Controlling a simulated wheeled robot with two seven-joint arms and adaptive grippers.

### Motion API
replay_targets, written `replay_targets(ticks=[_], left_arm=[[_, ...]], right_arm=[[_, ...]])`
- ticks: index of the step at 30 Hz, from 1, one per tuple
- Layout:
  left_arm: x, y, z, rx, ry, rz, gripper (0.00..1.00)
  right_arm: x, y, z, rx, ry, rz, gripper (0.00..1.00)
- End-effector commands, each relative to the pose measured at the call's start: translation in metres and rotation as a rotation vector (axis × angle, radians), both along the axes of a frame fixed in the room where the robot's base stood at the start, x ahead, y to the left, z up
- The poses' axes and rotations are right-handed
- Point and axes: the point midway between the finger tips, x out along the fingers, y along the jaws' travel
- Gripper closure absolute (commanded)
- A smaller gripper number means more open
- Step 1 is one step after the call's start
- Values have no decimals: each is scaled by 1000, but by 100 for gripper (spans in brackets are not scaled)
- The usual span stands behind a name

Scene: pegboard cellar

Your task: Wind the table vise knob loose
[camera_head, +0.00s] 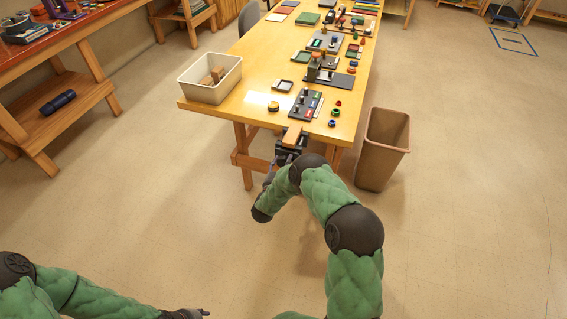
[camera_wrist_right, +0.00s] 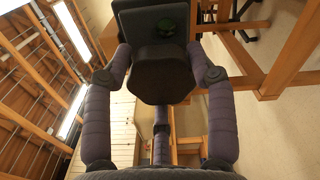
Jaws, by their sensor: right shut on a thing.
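The table vise (camera_head: 292,143) is clamped at the near end of the wooden table (camera_head: 222,112), with a wooden block at its top. In the right wrist view its dark body (camera_wrist_right: 165,18) is at the top, and the dark, many-sided knob (camera_wrist_right: 160,82) faces the camera. My right gripper (camera_head: 272,178) reaches the vise from the near side and is shut on the knob, one finger on each side. In the head view the arm and hand hide the knob. My left gripper (camera_head: 190,313) is low at the bottom edge, away from the table, its fingers unclear.
A brown bin (camera_head: 397,133) stands on the floor right of the vise. A white tub (camera_head: 187,89) with wooden blocks sits on the table's left corner. A dark panel (camera_head: 313,97) and small coloured parts lie behind the vise. Floor at right is open.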

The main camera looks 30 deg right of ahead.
Motion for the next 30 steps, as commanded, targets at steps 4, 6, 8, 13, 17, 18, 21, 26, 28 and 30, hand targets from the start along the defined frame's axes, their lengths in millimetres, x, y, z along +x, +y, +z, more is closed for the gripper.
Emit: replay_targets(ticks=[4, 6, 8, 13, 17, 18, 21, 26, 28, 30], left_arm=[[0, 0, 1, 0, 0, 0, 60], [0, 0, 1, 0, 0, 0, 60], [0, 0, 1, 0, 0, 0, 60], [0, 0, 1, 0, 0, 0, 60], [0, 0, 1, 0, 0, 0, 60], [0, 0, 1, 0, 0, 0, 60], [0, 0, 1, 0, 0, 0, 60], [0, 0, 1, 0, 0, 0, 60], [0, 0, 1, 0, 0, 0, 60], [0, 0, 1, 0, 0, 0, 60]], right_arm=[[-8, -3, -7, -13, 37, -16, 76], [-8, -3, -7, -18, 41, -15, 76], [-8, -3, -7, -20, 44, -15, 76], [-7, -4, -6, -21, 43, -17, 76], [-7, -4, -6, -21, 41, -16, 76], [-7, -4, -6, -22, 41, -17, 41], [-7, -4, -5, -22, 39, -15, 20], [-5, -3, -3, -22, 35, -12, 20], [-4, -3, -2, -22, 34, -12, 20], [-3, -2, -2, -23, 32, -11, 20]])
